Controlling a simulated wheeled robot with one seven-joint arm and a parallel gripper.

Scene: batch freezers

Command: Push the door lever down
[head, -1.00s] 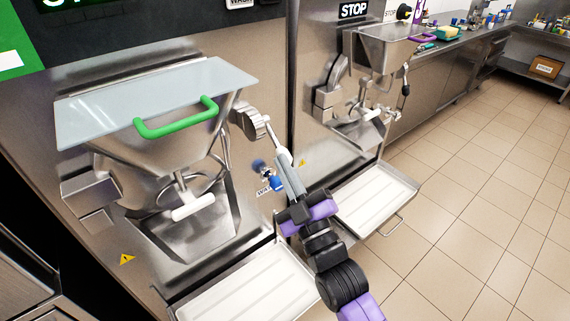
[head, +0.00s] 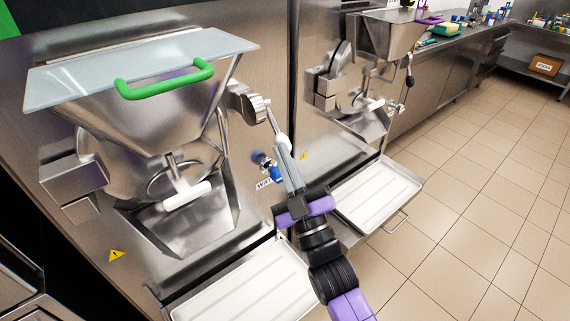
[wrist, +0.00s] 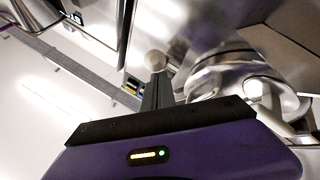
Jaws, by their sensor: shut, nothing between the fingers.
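The near freezer's door lever (head: 272,118) is a thin metal rod. It slants down and right from a round metal clamp (head: 246,102) beside the door. Its white ball end (wrist: 155,60) shows in the wrist view. My gripper (head: 284,148) is shut and empty, with its grey fingers pointing up at the lever's lower end. In the wrist view the fingertips (wrist: 158,78) overlap the lower edge of the ball. I cannot tell whether they touch it.
The near freezer has a hopper with a clear lid and green handle (head: 165,82), and a white-handled spout (head: 186,196). A blue tap (head: 276,173) sits left of my fingers. Drip trays (head: 245,290) jut out below. A second freezer stands right; open floor lies beyond.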

